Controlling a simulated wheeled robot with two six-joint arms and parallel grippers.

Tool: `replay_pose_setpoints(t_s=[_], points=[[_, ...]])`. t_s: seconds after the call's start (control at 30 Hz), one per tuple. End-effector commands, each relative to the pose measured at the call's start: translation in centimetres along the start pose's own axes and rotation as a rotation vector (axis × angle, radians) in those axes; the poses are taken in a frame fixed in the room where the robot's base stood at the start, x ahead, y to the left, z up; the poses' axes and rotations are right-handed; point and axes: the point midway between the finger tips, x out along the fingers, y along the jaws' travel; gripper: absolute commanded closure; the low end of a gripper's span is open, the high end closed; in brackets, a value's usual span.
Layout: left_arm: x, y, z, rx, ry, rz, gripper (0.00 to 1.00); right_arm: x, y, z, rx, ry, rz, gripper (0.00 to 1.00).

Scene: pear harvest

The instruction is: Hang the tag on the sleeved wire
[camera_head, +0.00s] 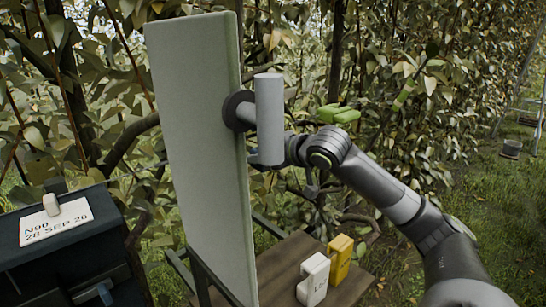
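A white tag (55,220) printed "N90 28 SEP 20" lies on top of a dark box at the left, with a pale clip-like piece (50,204) at its upper edge. My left gripper does not show.
The tall grey-green panel (195,130) blocks the middle left. A wooden tray (285,262) carries a white block (314,280) and a yellow block (340,258). A green object (338,114) shows above my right arm. Dense foliage fills the back; grass is open at right.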

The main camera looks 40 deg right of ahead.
Motion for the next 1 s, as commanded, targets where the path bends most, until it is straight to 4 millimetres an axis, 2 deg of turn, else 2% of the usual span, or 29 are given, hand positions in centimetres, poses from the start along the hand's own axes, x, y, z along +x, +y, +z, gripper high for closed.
replay_pose_setpoints(t_s=[0.2, 0.37, 0.63, 1.0], points=[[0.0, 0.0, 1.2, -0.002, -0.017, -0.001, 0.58, 1.7, -0.1, -0.7, 0.003, 0.002, -0.003, 0.69], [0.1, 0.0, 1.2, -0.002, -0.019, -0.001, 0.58, 2.9, -0.1, -1.2, 0.002, 0.001, -0.003, 0.69], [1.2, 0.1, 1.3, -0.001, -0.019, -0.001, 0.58, 3.6, -0.1, 0.9, -0.001, -0.001, -0.001, 0.69], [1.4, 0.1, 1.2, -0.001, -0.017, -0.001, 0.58, 3.8, -0.1, 1.5, -0.001, 0.0, -0.001, 0.69]])
